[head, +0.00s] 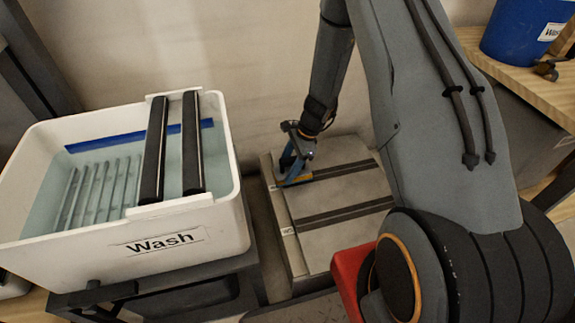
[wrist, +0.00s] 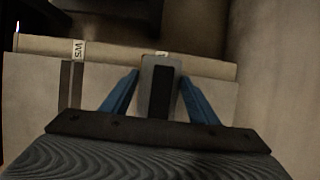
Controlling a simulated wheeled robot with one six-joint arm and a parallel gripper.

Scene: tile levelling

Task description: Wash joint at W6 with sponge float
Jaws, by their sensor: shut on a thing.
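My gripper (head: 293,160) is at the far left part of the tiled slab (head: 335,190), its blue fingers pointing down. It is shut on the sponge float (head: 296,182), whose yellow-orange edge shows low at the tile surface; I cannot tell whether it touches. In the wrist view, the blue fingers of my gripper (wrist: 158,95) stand either side of the float's grey, dark-centred top (wrist: 161,88). A W5 label (wrist: 79,50) sits on the slab's edge beside a dark joint (wrist: 71,82). Another label (wrist: 162,53) is mostly hidden behind the float, its text unreadable.
A white wash tub (head: 225,235) with water, a slatted rack (head: 100,190) and two dark rollers (head: 172,150) stands at left. A wall rises close behind the slab. A blue bucket (head: 522,30) stands on a wooden bench at upper right. My arm covers the slab's right side.

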